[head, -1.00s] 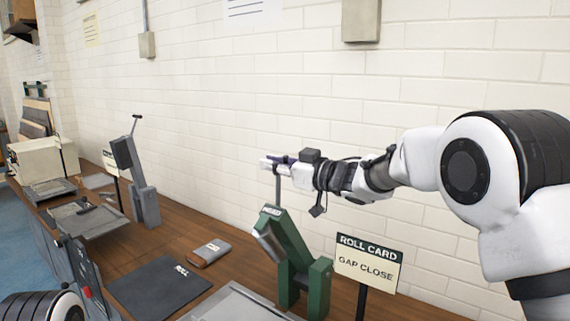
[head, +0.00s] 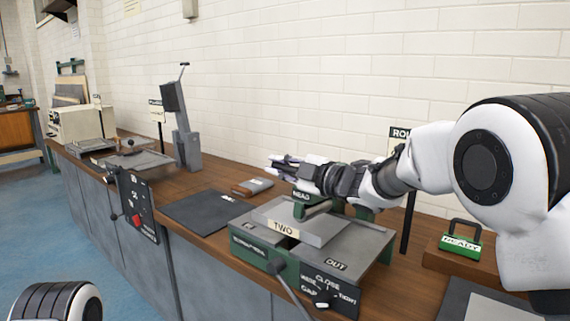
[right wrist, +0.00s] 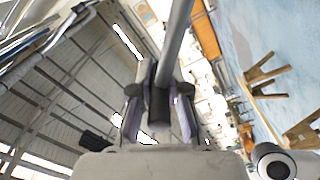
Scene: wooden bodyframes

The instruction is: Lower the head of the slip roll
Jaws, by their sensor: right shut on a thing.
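The slip roll (head: 258,240) is a green and grey machine on the bench in the head view. Its green head (head: 301,211), with a label reading HEAD, is down low over the rear of the machine, partly hidden behind my right arm. My right gripper (head: 281,164) is just above and behind the head. In the right wrist view my right gripper (right wrist: 160,100) is shut on a grey bar (right wrist: 174,45), seemingly the head's handle. In the head view this grip is too small to make out. My left gripper is out of view.
A sheet marked TWO (head: 318,232) lies across the machine's top. A lever (head: 290,288) sticks out at its front. A green READY sign (head: 460,243) stands right. A white wall is behind.

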